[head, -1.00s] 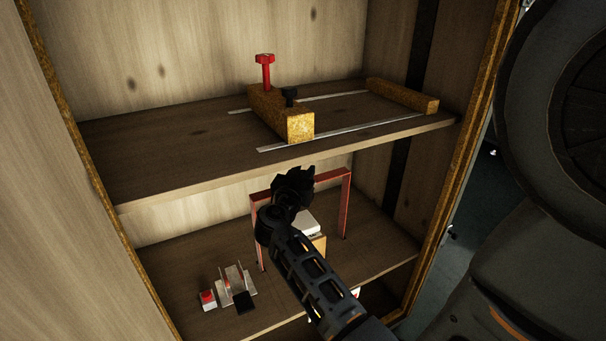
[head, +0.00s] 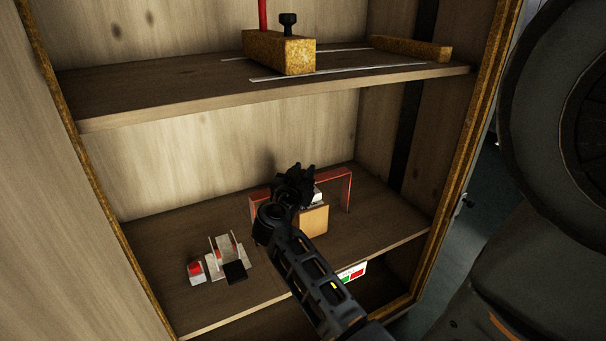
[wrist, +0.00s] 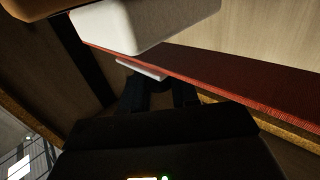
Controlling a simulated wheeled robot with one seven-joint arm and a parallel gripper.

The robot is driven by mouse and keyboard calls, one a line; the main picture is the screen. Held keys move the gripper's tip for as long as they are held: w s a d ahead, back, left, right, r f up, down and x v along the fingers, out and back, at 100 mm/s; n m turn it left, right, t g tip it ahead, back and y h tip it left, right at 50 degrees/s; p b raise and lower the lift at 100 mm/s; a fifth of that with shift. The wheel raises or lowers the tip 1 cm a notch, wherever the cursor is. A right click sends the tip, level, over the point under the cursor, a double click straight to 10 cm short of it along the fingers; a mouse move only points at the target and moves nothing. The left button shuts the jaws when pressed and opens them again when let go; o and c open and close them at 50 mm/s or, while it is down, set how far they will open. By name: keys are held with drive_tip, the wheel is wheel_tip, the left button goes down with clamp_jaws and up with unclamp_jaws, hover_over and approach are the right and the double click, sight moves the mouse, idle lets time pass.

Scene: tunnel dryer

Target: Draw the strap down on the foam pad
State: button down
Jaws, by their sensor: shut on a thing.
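The red strap (head: 348,190) forms an upside-down U over the lower shelf, its top bar a little above the shelf. It also runs slantwise across the wrist view (wrist: 240,82). A white block (head: 318,198), apparently the foam pad, is partly hidden behind my gripper in the head view and shows large at the top of the wrist view (wrist: 150,22). My gripper (head: 297,172) is at the strap's top bar. In the wrist view its fingers (wrist: 160,92) are shut at a small pale tab (wrist: 142,70) beside the strap. Whether strap and pad touch is unclear.
A tan block (head: 313,220) stands in front of the white block. A small metal bracket (head: 226,250) and a red-and-white block (head: 196,271) are on the shelf's left. The upper shelf (head: 180,95) carries a clamp bar (head: 278,52) and overhangs from above.

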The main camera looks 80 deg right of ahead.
wheel_tip(320, 180, down, 2)
drive_tip(key=shift+b, duration=0.6)
drive_tip(key=c, duration=1)
unclamp_jaws()
drive_tip(key=shift+o, duration=0.2)
drive_tip(key=shift+r, duration=0.1)
drive_tip(key=a+p, duration=0.1)
drive_tip(key=a, duration=0.6)
drive_tip(key=shift+w+a, duration=0.4)
drive_tip(key=shift+s, duration=0.1)
